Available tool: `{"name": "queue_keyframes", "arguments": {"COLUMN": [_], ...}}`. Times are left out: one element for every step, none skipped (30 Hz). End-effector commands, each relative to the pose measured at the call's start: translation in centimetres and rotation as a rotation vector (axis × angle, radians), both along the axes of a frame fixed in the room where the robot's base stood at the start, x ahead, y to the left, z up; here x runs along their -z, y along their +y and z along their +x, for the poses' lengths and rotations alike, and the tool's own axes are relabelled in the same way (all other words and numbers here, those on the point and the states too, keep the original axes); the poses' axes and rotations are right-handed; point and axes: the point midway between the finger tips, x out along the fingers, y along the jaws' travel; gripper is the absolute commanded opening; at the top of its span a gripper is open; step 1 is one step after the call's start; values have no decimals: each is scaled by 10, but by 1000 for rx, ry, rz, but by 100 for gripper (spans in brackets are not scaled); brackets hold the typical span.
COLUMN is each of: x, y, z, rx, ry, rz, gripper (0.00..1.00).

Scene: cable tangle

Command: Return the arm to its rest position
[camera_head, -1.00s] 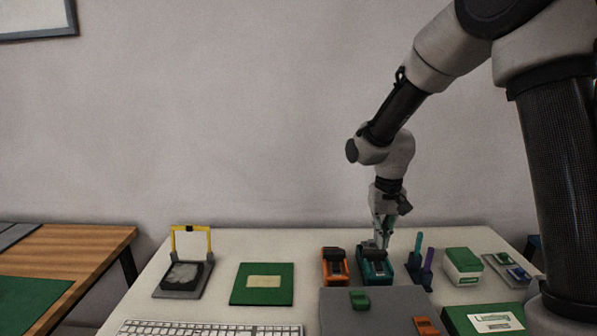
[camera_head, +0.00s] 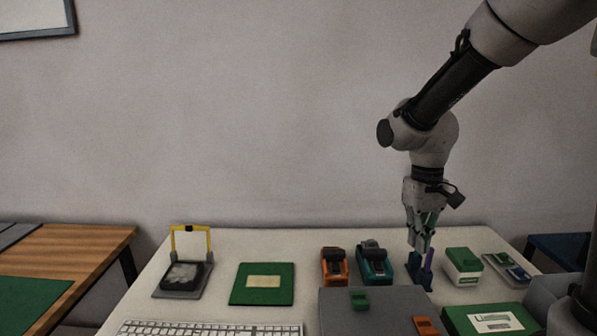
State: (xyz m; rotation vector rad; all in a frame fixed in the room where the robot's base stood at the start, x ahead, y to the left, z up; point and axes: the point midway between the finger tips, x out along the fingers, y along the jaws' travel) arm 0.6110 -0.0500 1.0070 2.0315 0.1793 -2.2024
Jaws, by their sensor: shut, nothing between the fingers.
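My gripper (camera_head: 420,244) hangs fingers down over the right part of the white table (camera_head: 215,262). It is shut and holds nothing. In the picture it overlaps a dark blue holder (camera_head: 418,272) with a purple upright piece (camera_head: 429,260), and I cannot tell whether it touches them. The teal device (camera_head: 374,265) and the orange device (camera_head: 334,267) stand just left of my gripper. My arm reaches down from the upper right.
A green-and-white box (camera_head: 463,266) and a grey tray (camera_head: 500,263) stand to the right. A grey panel (camera_head: 385,308) bears small green and orange pieces. A green mat (camera_head: 245,290), a yellow-framed stand (camera_head: 190,232) and a keyboard (camera_head: 200,328) lie left. The air above the table's left half is free.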

Motion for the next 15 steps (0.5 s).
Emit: {"name": "queue_keyframes", "arguments": {"x": [-14,-22,-31,-38,-44,-53,-58,-63,-70,-74,-78,-83,-87,-90,-95], "y": [-11,-17,-26,-32,-38,-46,-52,-57,-64,-69,-73,-78,-81,-84,-87], "z": [-14,-24,-36,-46,-56,-69,-79,-89,-100,-108,-116,-124,-130,-135,-140], "rx": [1,2,4,6,12,18,26,35,49,60,72,90,103,114,129], "ry": [-25,-37,-56,-72,-90,-117,-138,-159,-191,-216,-240,-274,-299,-322,-352], "rz": [9,12,17,21,25,30,34,37,40,42,45,47,49,50,52], "gripper": [0,0,0,0,0,0,0,0,0,0,0,0,0,0,0]}}
